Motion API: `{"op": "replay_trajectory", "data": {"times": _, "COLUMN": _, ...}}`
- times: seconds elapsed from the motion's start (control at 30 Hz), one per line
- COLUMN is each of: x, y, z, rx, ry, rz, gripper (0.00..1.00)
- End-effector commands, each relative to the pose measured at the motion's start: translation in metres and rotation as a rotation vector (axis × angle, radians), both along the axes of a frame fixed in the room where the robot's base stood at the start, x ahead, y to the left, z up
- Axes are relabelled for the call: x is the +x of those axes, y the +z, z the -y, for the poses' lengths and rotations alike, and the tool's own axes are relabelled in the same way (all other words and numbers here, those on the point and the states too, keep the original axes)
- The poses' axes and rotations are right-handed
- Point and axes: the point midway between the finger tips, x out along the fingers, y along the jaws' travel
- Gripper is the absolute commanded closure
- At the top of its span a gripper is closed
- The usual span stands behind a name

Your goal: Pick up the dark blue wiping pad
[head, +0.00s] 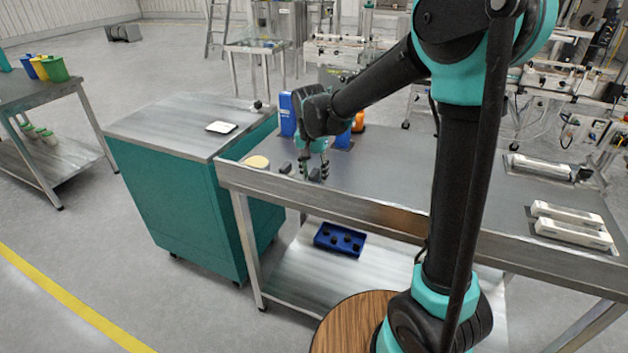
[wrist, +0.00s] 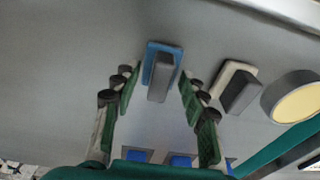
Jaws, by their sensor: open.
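The blue wiping pad (wrist: 150,60) has a grey block-shaped handle on top and lies flat on the metal table. It is between the fingers of my gripper (wrist: 159,84) in the wrist view. The fingers are open, one on each side, and no contact with the pad shows. In the head view my gripper (head: 312,172) points down at the table's near left part. There the pad (head: 315,174) shows as a small dark shape between the fingers, partly hidden.
A whitish pad (wrist: 224,74) with a dark handle lies just right of the blue one in the wrist view. Beyond it is a round yellow-topped item (wrist: 293,97). Blue containers (head: 288,115) stand behind my gripper. The table's middle is clear, with a raised front edge.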

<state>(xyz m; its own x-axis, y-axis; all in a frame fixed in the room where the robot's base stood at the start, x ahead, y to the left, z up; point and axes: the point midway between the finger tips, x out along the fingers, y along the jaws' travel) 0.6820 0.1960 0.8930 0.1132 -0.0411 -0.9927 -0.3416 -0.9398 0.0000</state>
Motion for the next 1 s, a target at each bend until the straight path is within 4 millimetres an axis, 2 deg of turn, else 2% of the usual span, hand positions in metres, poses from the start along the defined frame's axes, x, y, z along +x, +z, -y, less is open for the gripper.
{"op": "replay_trajectory", "data": {"times": 0.13, "x": 0.0, "y": 0.0003, "z": 0.0, "rx": 0.0, "ry": 0.0, "rz": 0.0, "gripper": 0.59}}
{"op": "replay_trajectory", "data": {"times": 0.4, "x": 0.0, "y": 0.0005, "z": -0.0001, "rx": 0.0, "ry": 0.0, "rz": 0.0, "gripper": 0.93}}
{"op": "replay_trajectory", "data": {"times": 0.47, "x": -0.0001, "y": 0.0005, "z": 0.0, "rx": 0.0, "ry": 0.0, "rz": 0.0, "gripper": 0.94}}
{"op": "replay_trajectory", "data": {"times": 0.53, "x": 0.0, "y": 0.0005, "z": -0.0001, "rx": 0.0, "ry": 0.0, "rz": 0.0, "gripper": 1.0}}
{"op": "replay_trajectory", "data": {"times": 1.0, "x": 0.0, "y": 0.0026, "z": -0.0003, "rx": 0.001, "ry": 0.0, "rz": 0.0, "gripper": 1.0}}
